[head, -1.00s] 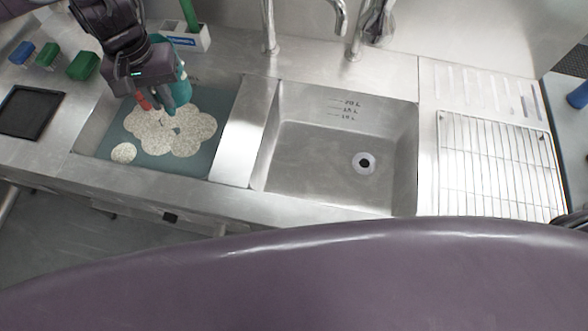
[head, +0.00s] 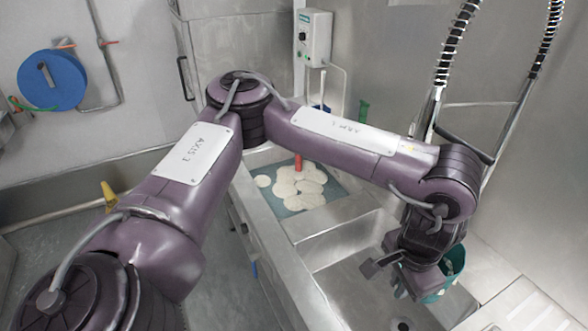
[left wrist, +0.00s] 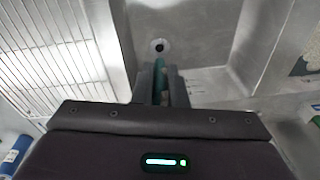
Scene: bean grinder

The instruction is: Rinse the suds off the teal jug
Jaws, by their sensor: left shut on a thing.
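The teal jug (head: 456,262) is in my left gripper (head: 428,282), over the empty rinse basin (head: 345,285) at the lower right of the head view. The gripper and wrist hide much of it, and I cannot tell how much suds is on it. In the left wrist view the two fingers (left wrist: 161,88) are shut on a narrow teal part of the jug (left wrist: 158,82), with the basin's drain hole (left wrist: 159,46) beyond. My right gripper is in neither view.
A wire drying rack (head: 518,308) is at the lower right. Coiled spray hoses (head: 455,45) hang behind. A wall box (head: 313,38) is at the back.

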